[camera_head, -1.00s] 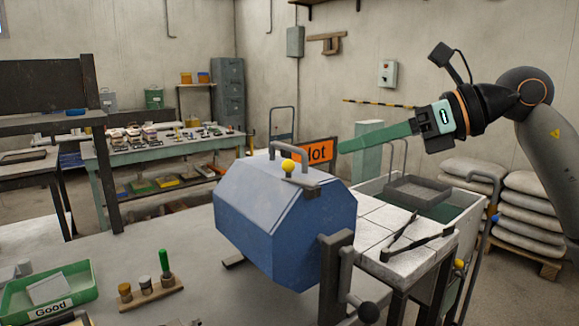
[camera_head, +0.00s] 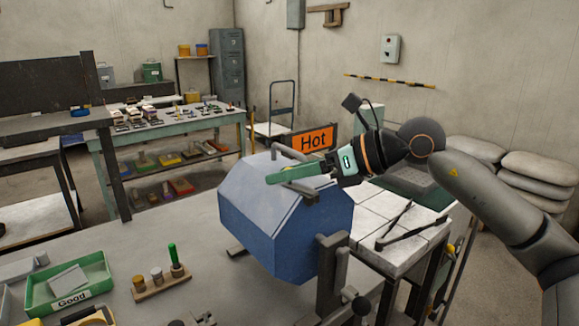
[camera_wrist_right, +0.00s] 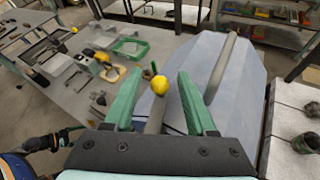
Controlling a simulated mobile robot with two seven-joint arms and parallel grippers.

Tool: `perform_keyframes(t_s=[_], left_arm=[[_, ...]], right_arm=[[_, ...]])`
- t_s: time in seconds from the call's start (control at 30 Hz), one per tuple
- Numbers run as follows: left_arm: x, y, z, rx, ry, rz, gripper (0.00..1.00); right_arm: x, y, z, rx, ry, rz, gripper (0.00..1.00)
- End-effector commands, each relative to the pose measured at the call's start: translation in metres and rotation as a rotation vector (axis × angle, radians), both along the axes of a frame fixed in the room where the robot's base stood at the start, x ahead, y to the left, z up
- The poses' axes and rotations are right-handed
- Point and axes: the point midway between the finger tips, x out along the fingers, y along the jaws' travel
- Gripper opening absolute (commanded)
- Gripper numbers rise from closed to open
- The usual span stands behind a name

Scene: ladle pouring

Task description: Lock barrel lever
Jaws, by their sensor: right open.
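The blue barrel (camera_head: 275,225) is eight-sided and sits in a dark stand (camera_head: 333,270) on the grey bench. Its lever has a yellow knob (camera_wrist_right: 159,85), which shows between the fingers in the right wrist view with a grey lever arm (camera_wrist_right: 155,120) below it. In the head view my right gripper hides the knob. My right gripper (camera_head: 272,178) is over the top of the barrel, its green fingers pointing left. The wrist view shows the fingers (camera_wrist_right: 156,90) apart, one on each side of the lever, without visible contact.
A grey handle (camera_head: 288,152) rises from the barrel top close to my right gripper. A green tray marked Good (camera_head: 100,290) and a wooden rack (camera_head: 160,285) stand left on the bench. Tongs (camera_head: 400,235) lie on the white-topped table at right. The bench between rack and barrel is clear.

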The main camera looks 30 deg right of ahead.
Motion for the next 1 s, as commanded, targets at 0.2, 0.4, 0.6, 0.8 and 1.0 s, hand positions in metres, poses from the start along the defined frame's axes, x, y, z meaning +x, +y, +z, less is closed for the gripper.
perform_keyframes(t_s=[0.2, 0.4, 0.6, 0.8, 1.0], left_arm=[[-0.0039, 0.0019, -0.003, 0.002, 0.01, 0.003, 1.0], [-0.0039, 0.0021, -0.0031, 0.003, 0.011, 0.003, 1.0], [-0.0039, 0.0022, -0.003, 0.003, 0.012, 0.003, 1.0], [-0.0039, 0.002, -0.003, 0.003, 0.012, 0.003, 1.0], [-0.0038, 0.0018, -0.0028, 0.002, 0.012, 0.003, 1.0]], right_arm=[[0.0, 0.0002, -0.0003, 0.0, 0.0, 0.001, 0.55], [-0.0001, 0.0001, -0.0003, 0.001, 0.001, 0.001, 0.33], [-0.0001, 0.0, -0.0003, 0.001, 0.001, 0.001, 0.1], [-0.0001, 0.0, -0.0003, 0.0, 0.001, 0.0, 0.0], [-0.0002, 0.0, -0.0004, 0.0, 0.001, 0.0, 0.0]])
